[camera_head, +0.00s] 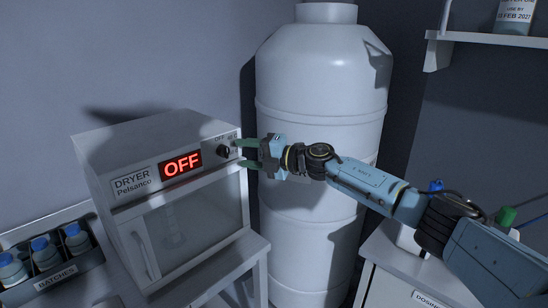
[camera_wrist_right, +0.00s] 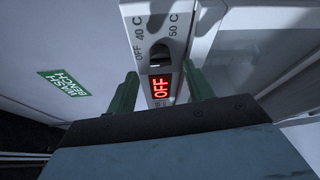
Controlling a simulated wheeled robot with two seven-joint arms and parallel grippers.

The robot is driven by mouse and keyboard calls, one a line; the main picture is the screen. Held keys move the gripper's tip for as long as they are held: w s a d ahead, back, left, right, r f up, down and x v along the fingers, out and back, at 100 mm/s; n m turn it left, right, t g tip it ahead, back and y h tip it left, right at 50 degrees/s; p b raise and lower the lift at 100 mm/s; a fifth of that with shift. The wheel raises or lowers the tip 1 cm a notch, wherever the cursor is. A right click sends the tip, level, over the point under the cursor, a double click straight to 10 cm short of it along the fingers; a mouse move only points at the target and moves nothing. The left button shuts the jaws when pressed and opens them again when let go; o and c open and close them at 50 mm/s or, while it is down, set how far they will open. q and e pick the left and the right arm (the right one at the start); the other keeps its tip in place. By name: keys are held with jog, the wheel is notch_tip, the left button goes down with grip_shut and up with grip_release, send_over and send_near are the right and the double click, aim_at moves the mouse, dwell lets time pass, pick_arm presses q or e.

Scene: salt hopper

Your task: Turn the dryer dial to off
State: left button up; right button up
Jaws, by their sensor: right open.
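The dryer (camera_head: 190,222) is a white box with a glass-fronted door, on a stand at the left. Its red display (camera_head: 181,165) reads OFF; it also shows in the right wrist view (camera_wrist_right: 160,88). The small black dial (camera_head: 223,151) is right of the display; in the right wrist view the dial (camera_wrist_right: 159,54) sits beside the marks OFF, 40 C and 50 C. I cannot make out its pointer clearly. My right gripper (camera_head: 238,152) is open just right of the dial, its green fingers apart and empty. The fingers (camera_wrist_right: 160,77) show either side of the display. My left gripper is out of view.
A large white tank (camera_head: 318,95) stands behind my right arm. A rack labelled BATCHES (camera_head: 58,281) holds blue-capped bottles at lower left. A white cabinet (camera_head: 395,262) is at lower right, and a shelf (camera_head: 480,38) hangs above it.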

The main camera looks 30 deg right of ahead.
jog(key=b+v, duration=0.1)
jog(key=v, duration=0.7)
jog(key=shift+s+d, duration=0.15)
jog(key=shift+s, duration=0.1)
notch_tip(320, 180, down, 23)
jog(key=d+m+t+h+b, duration=0.25)
jog(key=m+h, duration=0.25)
jog(key=m, duration=0.5)
jog(key=s+f+m+g+h+b, duration=0.15)
jog(key=s+f+m+h, duration=0.35)
jog(key=f, duration=0.9)
jog(key=s+f+m+g+b, duration=0.1)
jog(key=s+f+m+g, duration=0.15)
jog(key=s+f, duration=0.85)
jog(key=s+a+f+m+g+h+b, duration=0.2)
jog(key=s+f+m+g, duration=0.3)
jog(key=s+f, duration=1.35)
jog(key=s+a+f+m+g, duration=0.1)
jog(key=s+a+f+g, duration=0.1)
jog(key=s, duration=1)
jog(key=s+a+f+m+g, duration=0.2)
jog(key=s+f, duration=0.5)
jog(key=s, duration=0.5)
jog(key=shift+a+f+g+b, duration=0.15)
jog(key=shift+a+g+b, duration=0.4)
jog(key=shift+a, duration=0.65)
